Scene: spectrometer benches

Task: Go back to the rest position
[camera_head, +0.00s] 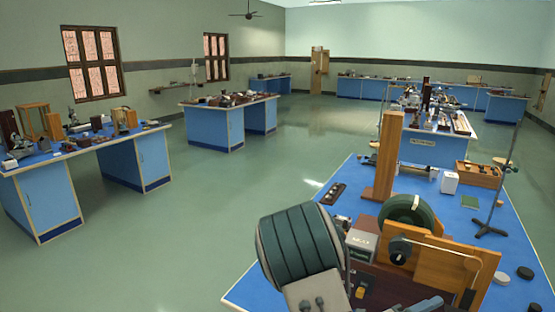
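The task names no other object. The nearest thing is a blue-topped bench (268,262) at the lower right, crowded with apparatus. Whether anything hangs below the lower edge of the picture is hidden.
On the near bench stand a tall wooden post (388,160), a green wheel (410,212), a wooden frame (440,265) and a thin metal stand (500,185). Blue benches stand at the left (45,200) and middle (215,127). Green floor (190,225) between them is clear.

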